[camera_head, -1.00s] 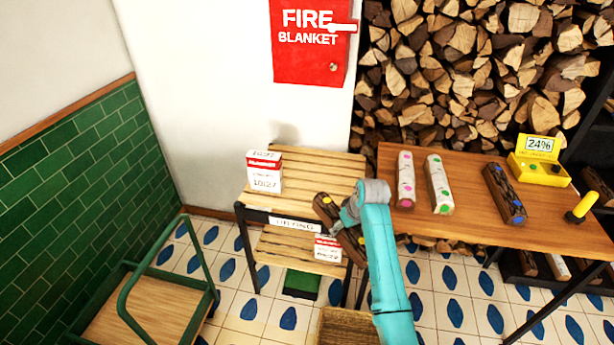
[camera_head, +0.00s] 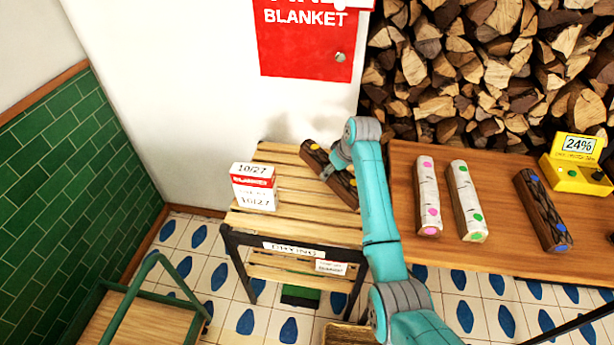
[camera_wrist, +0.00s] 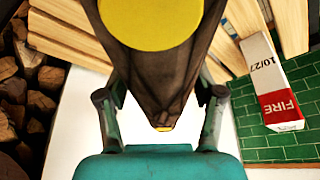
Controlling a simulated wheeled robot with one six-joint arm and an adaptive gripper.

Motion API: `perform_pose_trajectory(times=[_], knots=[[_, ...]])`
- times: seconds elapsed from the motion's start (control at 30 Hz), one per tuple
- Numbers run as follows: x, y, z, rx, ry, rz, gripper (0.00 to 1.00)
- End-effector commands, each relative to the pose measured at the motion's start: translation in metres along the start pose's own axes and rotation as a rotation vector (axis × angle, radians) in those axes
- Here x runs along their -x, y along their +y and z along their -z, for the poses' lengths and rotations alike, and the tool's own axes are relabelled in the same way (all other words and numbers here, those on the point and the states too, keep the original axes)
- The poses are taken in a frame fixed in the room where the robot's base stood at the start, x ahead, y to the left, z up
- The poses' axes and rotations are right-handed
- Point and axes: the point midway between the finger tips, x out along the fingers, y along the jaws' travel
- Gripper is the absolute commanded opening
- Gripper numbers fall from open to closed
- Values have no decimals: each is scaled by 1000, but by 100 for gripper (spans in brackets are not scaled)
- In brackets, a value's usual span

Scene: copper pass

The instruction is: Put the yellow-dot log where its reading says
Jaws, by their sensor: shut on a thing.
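The yellow-dot log (camera_head: 318,159) has dark bark and yellow dots at its ends. My gripper (camera_head: 334,170) is shut on it at the right part of the slatted rack's top, near the back. I cannot tell whether the log touches the slats. In the wrist view the log (camera_wrist: 165,75) fills the middle, its yellow end disc close to the camera, between my gripper's fingers (camera_wrist: 160,105). The wooden rack (camera_head: 272,228) carries a "DRYING" sign (camera_head: 294,249). A yellow meter (camera_head: 575,180) on the table reads 24%.
A red-and-white box (camera_head: 254,187) stands on the rack's left part; another (camera_head: 331,267) shows lower down. The table (camera_head: 510,245) at right holds a pink-dot log (camera_head: 427,195), a green-dot log (camera_head: 466,200) and a blue-dot log (camera_head: 541,210). A green-framed cart (camera_head: 135,310) stands front left.

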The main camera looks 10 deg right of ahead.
Motion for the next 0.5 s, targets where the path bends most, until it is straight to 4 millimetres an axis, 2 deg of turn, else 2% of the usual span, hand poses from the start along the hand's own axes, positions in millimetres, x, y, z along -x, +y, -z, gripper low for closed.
perform_pose_trajectory(times=[0.3, 0.5], knots=[[-40, 0, -17, -1, 0, 0, 0], [-55, 0, -22, 0, 2, 0, 0]])
